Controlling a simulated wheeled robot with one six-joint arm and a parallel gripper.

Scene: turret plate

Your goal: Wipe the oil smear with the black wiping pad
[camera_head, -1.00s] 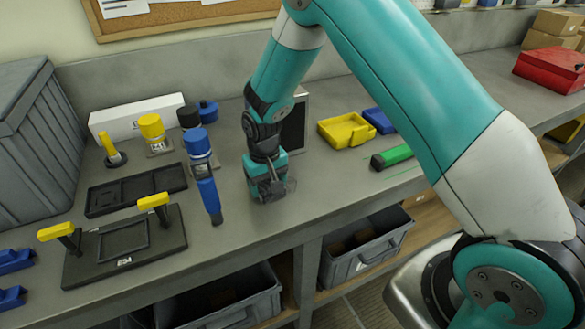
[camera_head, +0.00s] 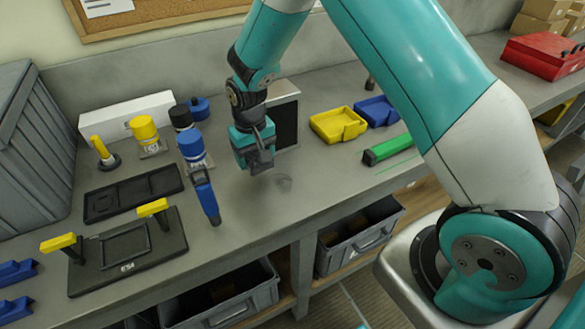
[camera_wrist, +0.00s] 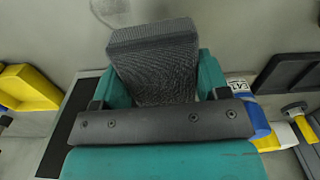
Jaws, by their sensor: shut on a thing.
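My gripper (camera_head: 257,157) hangs over the middle of the bench, a little above the surface. It is shut on the black wiping pad (camera_wrist: 155,62), a dark ribbed block that fills the wrist view's upper middle between teal gripper parts. The oil smear (camera_head: 284,183) is a faint grey mark on the bench, just right of and in front of the gripper in the head view. Its faint curved edge also shows at the top of the wrist view (camera_wrist: 103,16). Part of the smear may lie hidden behind the pad there.
A blue-handled tool (camera_head: 207,198) lies close left of the gripper. A dark upright panel (camera_head: 284,125) stands behind it. A yellow bin (camera_head: 338,125) and a green block (camera_head: 387,149) are to the right. A black fixture with yellow handles (camera_head: 127,251) sits at left.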

